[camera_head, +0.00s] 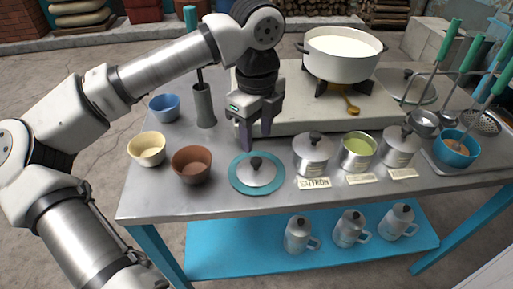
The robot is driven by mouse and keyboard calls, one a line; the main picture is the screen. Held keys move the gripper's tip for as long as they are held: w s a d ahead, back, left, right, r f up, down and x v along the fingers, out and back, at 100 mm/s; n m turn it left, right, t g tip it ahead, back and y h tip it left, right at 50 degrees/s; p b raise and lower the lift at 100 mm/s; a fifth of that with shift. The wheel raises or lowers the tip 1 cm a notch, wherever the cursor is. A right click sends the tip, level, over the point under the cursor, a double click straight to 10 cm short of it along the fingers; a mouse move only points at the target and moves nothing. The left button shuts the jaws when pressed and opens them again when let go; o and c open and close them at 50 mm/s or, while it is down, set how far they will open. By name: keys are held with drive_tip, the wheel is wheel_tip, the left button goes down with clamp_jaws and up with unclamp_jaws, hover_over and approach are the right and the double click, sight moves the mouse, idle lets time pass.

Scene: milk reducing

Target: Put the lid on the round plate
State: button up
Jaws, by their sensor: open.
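A small silver lid (262,177) with a black knob lies on the teal round plate (235,181), near the front edge of the metal table. The plate's teal rim shows around the lid. My gripper (257,142) points down just above and behind the lid. Its two purple-grey fingers are spread apart with nothing between them. The fingertips look apart from the knob. A silver canister (358,153) right of the plate is open at the top and shows green contents.
Lidded canisters (313,157) (397,150) stand on either side of the open one. Brown (192,165), yellow (147,149) and blue (164,108) bowls stand at left. A grey holder (204,106) stands near my arm. A white pot (342,55) sits on the stove behind. The front left table is clear.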

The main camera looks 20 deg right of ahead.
wheel_tip(320, 180, up, 5)
drive_tip(key=shift+r, duration=0.1)
